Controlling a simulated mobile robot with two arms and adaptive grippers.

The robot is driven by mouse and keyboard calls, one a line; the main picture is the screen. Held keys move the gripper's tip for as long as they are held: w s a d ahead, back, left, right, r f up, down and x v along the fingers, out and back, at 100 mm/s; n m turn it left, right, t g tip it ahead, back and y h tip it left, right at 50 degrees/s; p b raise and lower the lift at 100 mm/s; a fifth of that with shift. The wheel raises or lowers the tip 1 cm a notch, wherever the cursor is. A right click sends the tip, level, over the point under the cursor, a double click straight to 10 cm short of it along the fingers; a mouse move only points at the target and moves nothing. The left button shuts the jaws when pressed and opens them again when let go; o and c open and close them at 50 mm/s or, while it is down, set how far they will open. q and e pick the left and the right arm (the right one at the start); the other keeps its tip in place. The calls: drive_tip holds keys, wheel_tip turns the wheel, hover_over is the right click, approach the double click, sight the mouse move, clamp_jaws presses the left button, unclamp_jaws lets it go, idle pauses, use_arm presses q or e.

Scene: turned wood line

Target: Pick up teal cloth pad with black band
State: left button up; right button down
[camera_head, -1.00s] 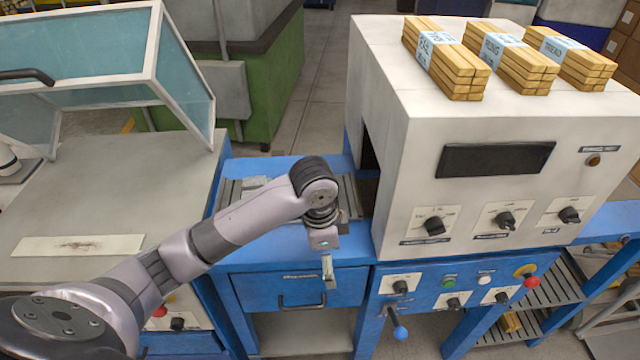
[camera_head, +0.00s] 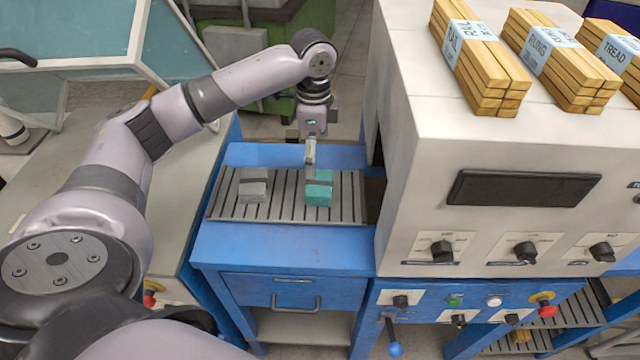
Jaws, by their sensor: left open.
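The teal cloth pad (camera_head: 319,193) with a dark band lies on the slatted grey rack (camera_head: 284,211) of the blue table. My left gripper (camera_head: 310,166) points down just above the pad, its fingers over the band and close to the pad's top. The gripper is open, and one finger partly covers the pad's upper edge. I cannot tell whether the fingers touch the pad. My right gripper does not show.
A grey pad (camera_head: 254,186) with a dark band lies left of the teal one on the rack. The large white machine (camera_head: 470,120) stands close on the right, with bundled wood slats (camera_head: 478,62) on top. A glass hood (camera_head: 80,50) stands at left.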

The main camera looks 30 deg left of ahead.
use_arm(q)
hover_over(320, 183)
drive_tip(key=a, duration=0.1)
drive_tip(key=f, duration=0.4)
drive_tip(key=shift+s+f, duration=0.2)
drive_tip(key=shift+f+p, duration=0.35)
drive_tip(key=shift+f, duration=0.05)
drive_tip(key=f, duration=0.2)
drive_tip(key=d+f+p, duration=0.1)
drive_tip(key=f, duration=0.1)
drive_tip(key=shift+w+f, duration=0.15)
drive_tip(key=shift+f, duration=0.1)
drive_tip(key=shift+a+f, duration=0.1)
drive_tip(key=shift+f, duration=0.15)
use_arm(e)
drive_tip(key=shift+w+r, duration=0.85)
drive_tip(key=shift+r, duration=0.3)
use_arm(q)
drive_tip(key=shift+c, duration=0.4)
drive_tip(key=c, duration=1.1)
drive_tip(key=shift+r, duration=0.15)
wheel_tip(320, 183, up, 20)
drive_tip(key=shift+f+b, duration=0.1)
drive_tip(key=shift+b, duration=0.9)
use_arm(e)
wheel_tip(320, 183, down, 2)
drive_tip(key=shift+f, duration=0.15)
